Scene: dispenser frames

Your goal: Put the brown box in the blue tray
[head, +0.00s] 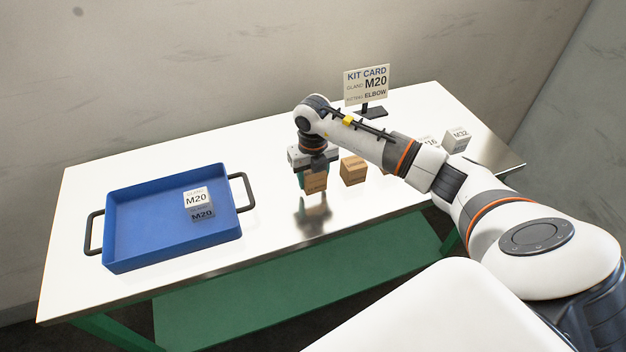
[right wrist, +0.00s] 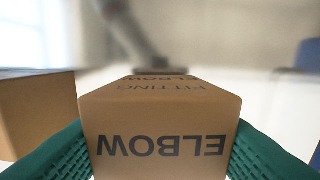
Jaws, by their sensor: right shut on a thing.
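The brown box (head: 316,183) is in my right gripper (head: 312,178), right of the blue tray (head: 122,228) over the white table. In the right wrist view the brown box (right wrist: 160,125) fills the middle, with ELBOW upside down on its near face. The green fingers of my right gripper (right wrist: 158,148) press on both its sides. I cannot tell whether it is clear of the table. The blue tray has black handles and holds a white box (head: 198,204) marked M20. My left gripper is not in view.
A second brown box (head: 353,170) stands just right of the held one; another is partly hidden by my arm. White boxes, one marked M32 (head: 456,140), stand far right. A kit card (head: 366,86) reading M20, ELBOW stands behind. The tray's left half is empty.

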